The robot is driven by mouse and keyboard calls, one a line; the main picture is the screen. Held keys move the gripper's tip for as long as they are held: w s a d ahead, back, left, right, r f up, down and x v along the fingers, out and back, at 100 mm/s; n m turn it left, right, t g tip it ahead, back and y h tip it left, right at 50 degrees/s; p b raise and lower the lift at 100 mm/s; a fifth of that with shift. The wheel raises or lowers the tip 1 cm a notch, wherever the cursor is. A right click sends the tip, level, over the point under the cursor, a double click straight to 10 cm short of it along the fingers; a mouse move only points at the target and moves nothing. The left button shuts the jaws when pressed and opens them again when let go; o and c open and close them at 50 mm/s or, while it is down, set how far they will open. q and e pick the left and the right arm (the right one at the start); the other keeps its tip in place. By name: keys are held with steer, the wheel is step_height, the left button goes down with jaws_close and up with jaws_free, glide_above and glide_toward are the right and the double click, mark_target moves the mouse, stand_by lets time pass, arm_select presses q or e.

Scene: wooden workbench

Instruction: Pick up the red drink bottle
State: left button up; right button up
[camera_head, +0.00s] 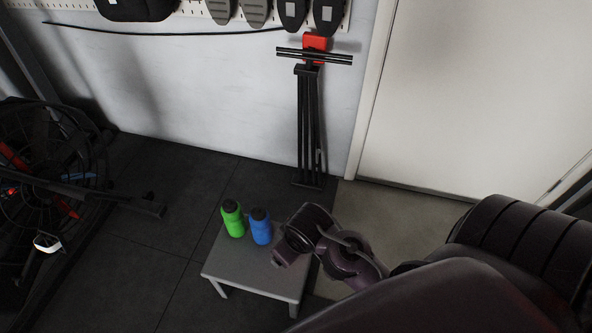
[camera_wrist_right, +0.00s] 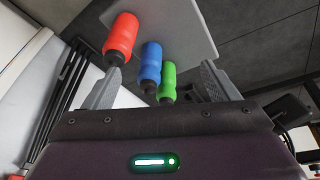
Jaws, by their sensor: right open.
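The red drink bottle (camera_wrist_right: 121,36) with a dark cap shows in the right wrist view, on the grey table. It is not visible in the head view, where my right gripper and wrist cover part of the table. My right gripper (camera_wrist_right: 161,72) is open and empty. In its wrist view the red bottle's cap lies just beyond the left-hand finger's tip, not centred between the fingers. In the head view my right gripper (camera_head: 292,244) is over the table's right side, beside the blue bottle (camera_head: 260,227). My left gripper is out of view.
A green bottle (camera_head: 233,219) stands left of the blue one on the small grey table (camera_head: 235,272). Both also appear between the fingers in the wrist view. A black folded stand (camera_head: 309,125) leans by the wall. A dark wheeled machine (camera_head: 50,160) is at left; floor between is clear.

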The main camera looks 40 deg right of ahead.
steer(key=shift+n+y, duration=0.4)
steer(key=shift+n, duration=0.2)
steer(key=w+d+f, duration=1)
steer(key=shift+d, duration=0.35)
steer(key=shift+d+f+g, duration=0.1)
steer(key=shift+f+g, duration=0.15)
steer(key=shift+g, duration=0.05)
steer(key=shift+b+x, duration=0.8)
steer(key=shift+x, duration=0.35)
steer(key=b+x, duration=0.1)
steer(key=x, duration=0.1)
steer(key=a+b+x, duration=0.1)
steer(key=x, duration=0.1)
steer(key=shift+w+f+b, duration=0.2)
steer(key=shift+b, duration=0.15)
steer(key=shift+f, duration=0.15)
steer(key=c, duration=1.6)
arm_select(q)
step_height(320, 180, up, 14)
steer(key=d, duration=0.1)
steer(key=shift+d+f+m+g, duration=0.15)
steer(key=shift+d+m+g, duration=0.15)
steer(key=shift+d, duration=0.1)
arm_select(e)
steer(key=shift+w, duration=0.1)
steer(key=shift+c, duration=0.2)
